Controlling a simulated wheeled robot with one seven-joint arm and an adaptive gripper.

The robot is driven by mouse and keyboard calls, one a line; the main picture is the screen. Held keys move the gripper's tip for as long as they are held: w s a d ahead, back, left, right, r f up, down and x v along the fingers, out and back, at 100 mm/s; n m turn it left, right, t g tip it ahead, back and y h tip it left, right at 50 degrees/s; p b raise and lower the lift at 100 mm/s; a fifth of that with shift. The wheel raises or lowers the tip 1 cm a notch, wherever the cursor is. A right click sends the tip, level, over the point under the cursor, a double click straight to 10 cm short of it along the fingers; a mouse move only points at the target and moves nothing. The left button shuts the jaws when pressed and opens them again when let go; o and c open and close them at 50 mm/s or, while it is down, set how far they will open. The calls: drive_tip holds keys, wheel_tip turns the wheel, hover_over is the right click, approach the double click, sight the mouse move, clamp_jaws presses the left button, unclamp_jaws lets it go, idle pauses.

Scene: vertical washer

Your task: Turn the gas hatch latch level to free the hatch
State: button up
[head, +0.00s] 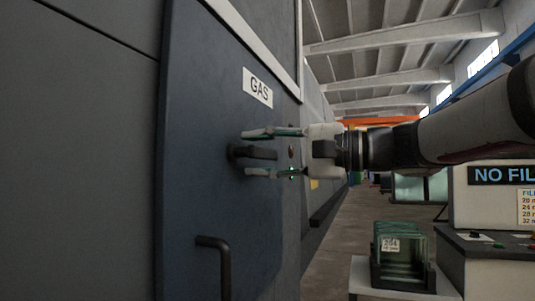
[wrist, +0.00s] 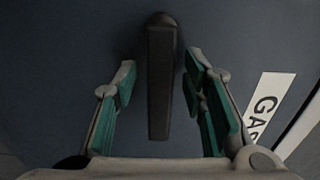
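The gas hatch (head: 200,110) is a dark blue panel with a white GAS label (head: 258,87). Its latch lever (head: 262,153) is a dark bar below the label, with its round pivot at the left end. The lever lies close to level in the head view. My gripper (head: 245,153) is open, one green-padded finger above the lever and one below. In the wrist view the lever (wrist: 159,90) stands between the two spread fingers of my gripper (wrist: 161,62). A gap shows on each side, so neither finger appears to touch it.
A dark bar handle (head: 224,265) sticks out lower on the hatch. The aisle floor (head: 340,230) is clear.

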drive_tip(key=v, duration=1.2)
drive_tip(key=shift+r, duration=0.1)
